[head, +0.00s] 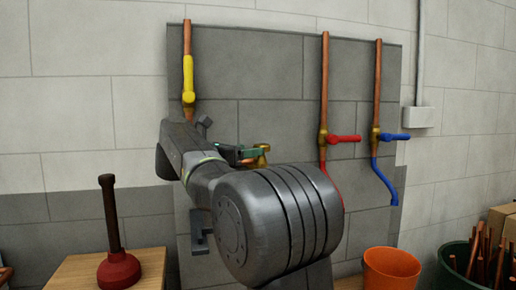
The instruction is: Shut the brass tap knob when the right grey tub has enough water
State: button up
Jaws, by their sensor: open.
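The brass tap knob (262,148) shows in the middle of the head view, just above my dark arm. The lower part of its tap is hidden behind the arm. My gripper (246,154), with green on its fingers, is open at the left side of the knob. I cannot tell whether a finger touches it. No grey tub and no water can be seen; my arm covers the area below the tap.
Copper pipes on the grey panel carry a yellow lever (188,80), a red lever (346,138) and a blue lever (395,136). A red plunger (118,270) stands on a wooden top at left. An orange bucket (392,270) and a green tub (452,258) of pipes stand at right.

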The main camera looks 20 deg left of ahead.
aim_at(262, 145)
jog(key=v, duration=0.7)
jog(key=shift+s, duration=0.25)
jog(key=shift+w, duration=0.1)
jog(key=b+x, duration=0.1)
jog(key=x, duration=1.2)
jog(key=shift+w+d, duration=0.1)
jog(key=shift+w, duration=0.3)
jog(key=shift+s, duration=0.1)
